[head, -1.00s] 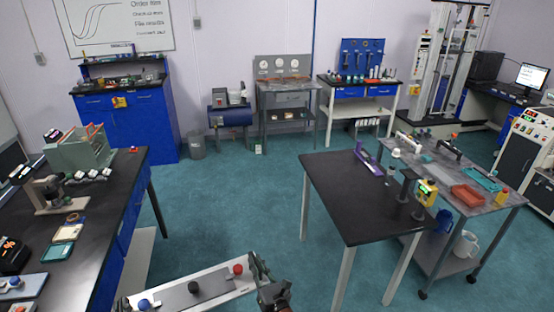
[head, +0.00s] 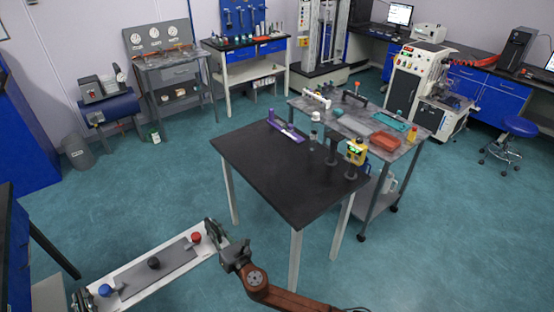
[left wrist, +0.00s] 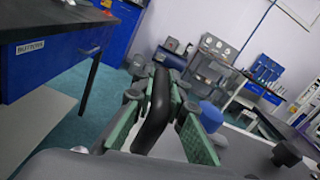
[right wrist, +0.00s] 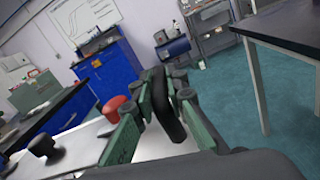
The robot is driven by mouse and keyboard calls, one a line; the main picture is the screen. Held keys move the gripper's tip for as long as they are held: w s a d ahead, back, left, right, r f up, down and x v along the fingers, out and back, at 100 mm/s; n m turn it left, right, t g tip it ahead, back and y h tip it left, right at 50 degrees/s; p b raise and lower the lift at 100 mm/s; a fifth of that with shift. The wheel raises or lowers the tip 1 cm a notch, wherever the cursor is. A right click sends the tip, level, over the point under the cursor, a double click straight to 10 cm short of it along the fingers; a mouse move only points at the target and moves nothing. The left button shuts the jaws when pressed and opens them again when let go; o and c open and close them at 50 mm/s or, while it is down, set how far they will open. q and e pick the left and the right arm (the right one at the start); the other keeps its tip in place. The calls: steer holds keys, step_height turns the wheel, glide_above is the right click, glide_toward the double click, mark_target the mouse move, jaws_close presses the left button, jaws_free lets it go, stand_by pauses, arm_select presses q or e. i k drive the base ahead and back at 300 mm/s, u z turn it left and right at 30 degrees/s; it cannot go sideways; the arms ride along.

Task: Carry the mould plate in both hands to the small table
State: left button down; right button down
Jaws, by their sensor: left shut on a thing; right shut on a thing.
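The mould plate (head: 130,279) is a long pale plate with a grey middle strip and blue, black and red knobs. It is held in the air at the lower left of the head view, slanting up to the right. My left gripper (head: 82,301) is at its near left end, partly cut off; the left wrist view shows its green fingers shut on a black handle (left wrist: 155,112). My right gripper (head: 216,236) is at the red-knob end, shut on another black handle (right wrist: 166,106). The small table (head: 262,180) has a black top and stands ahead, right of the plate, apart from it.
A grey trolley (head: 352,128) with trays adjoins behind. A dark bench (head: 18,240) is at far left. Open floor lies between.

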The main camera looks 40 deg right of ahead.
mark_target(278, 174)
steer(key=z, duration=0.4)
steer(key=i, duration=0.85)
steer(key=z, duration=0.8)
steer(key=i, duration=0.6)
steer(key=z, duration=0.35)
